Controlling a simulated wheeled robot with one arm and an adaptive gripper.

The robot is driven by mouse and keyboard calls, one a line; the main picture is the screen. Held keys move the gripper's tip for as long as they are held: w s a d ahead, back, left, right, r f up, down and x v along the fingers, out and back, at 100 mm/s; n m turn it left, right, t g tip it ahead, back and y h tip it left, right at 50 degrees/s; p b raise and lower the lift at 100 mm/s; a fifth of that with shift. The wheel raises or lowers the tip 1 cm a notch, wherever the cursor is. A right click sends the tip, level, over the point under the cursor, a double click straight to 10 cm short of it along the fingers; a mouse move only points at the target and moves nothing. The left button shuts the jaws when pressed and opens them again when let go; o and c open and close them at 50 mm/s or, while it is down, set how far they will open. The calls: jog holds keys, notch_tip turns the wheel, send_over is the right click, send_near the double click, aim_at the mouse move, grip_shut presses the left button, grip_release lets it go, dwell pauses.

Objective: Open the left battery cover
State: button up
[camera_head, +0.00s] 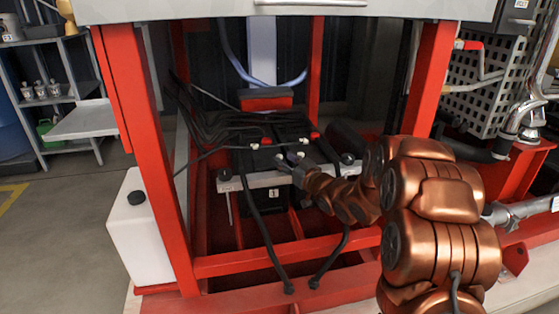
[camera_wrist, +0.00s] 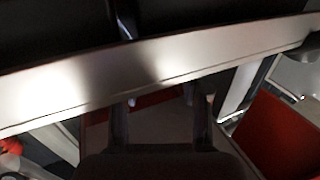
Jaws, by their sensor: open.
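Two dark batteries (camera_head: 262,158) sit side by side low inside the red frame, with black cables over them in the head view. Small red parts and pale terminals show on top. I cannot clearly tell the left battery's cover from the dark top around it. A pale metal bar (camera_head: 262,180) runs across the battery fronts, and it also crosses the wrist view (camera_wrist: 85,85). My gripper (camera_head: 290,161) is open at the bar, near the middle of the battery tops. Its dark fingers (camera_wrist: 160,108) show in the wrist view with nothing visible between them. Contact with the bar cannot be told.
Red frame posts (camera_head: 150,150) and a lower red rail (camera_head: 290,256) surround the batteries. Black cables (camera_head: 262,235) hang in front. A white tank (camera_head: 140,230) stands at the left. Pipes and a perforated guard (camera_head: 485,75) are at the right. Open floor (camera_head: 50,220) lies at far left.

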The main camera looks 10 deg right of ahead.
aim_at(280, 156)
jog(key=shift+b+x, duration=0.4)
jog(key=shift+x, duration=1.3)
grip_shut()
